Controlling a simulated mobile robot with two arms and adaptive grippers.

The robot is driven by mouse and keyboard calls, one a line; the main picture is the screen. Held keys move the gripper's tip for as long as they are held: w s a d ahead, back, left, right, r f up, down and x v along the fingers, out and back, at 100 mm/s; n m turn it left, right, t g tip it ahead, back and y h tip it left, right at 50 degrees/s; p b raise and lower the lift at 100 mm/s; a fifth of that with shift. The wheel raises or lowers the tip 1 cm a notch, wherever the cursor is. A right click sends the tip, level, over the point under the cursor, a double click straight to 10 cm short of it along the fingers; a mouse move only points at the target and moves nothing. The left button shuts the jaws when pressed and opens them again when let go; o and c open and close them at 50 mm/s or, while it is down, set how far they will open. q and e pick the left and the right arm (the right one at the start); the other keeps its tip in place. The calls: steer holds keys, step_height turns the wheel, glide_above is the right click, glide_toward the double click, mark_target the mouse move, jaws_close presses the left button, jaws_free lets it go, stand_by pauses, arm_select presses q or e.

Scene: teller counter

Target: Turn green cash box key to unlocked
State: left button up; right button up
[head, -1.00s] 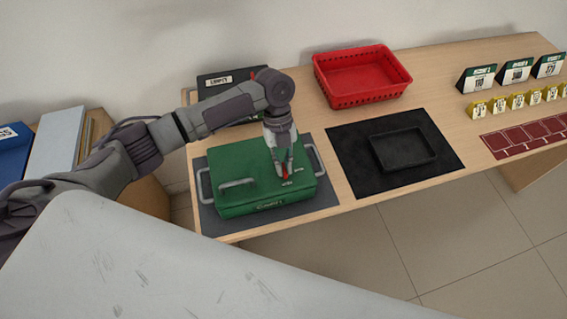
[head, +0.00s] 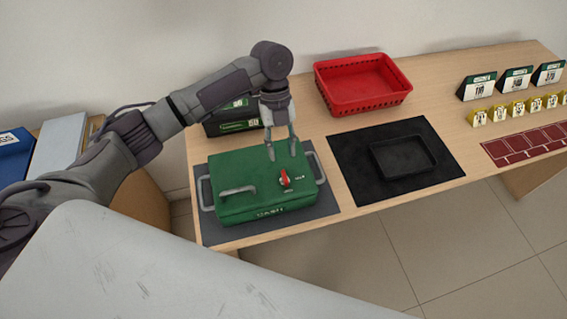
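The green cash box (head: 240,178) sits closed on a dark grey mat (head: 222,232) at the left end of the counter. It has a grey handle on its lid and one at each side. Its red key (head: 285,179) stands on the lid at the right, beside small white marks too small to read. My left gripper (head: 281,151) is above the back right of the lid, behind the key and apart from it. Its two fingers are spread with nothing between them. My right gripper is not in view.
A dark box with a green label (head: 238,126) stands behind the cash box, partly hidden by my arm. A red basket (head: 362,101) stands at the back. A black tray (head: 432,160) lies on a black mat (head: 345,150). Label stands and yellow number tags fill the right end.

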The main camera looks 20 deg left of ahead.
arm_select(q)
steer(key=shift+v, duration=2.3)
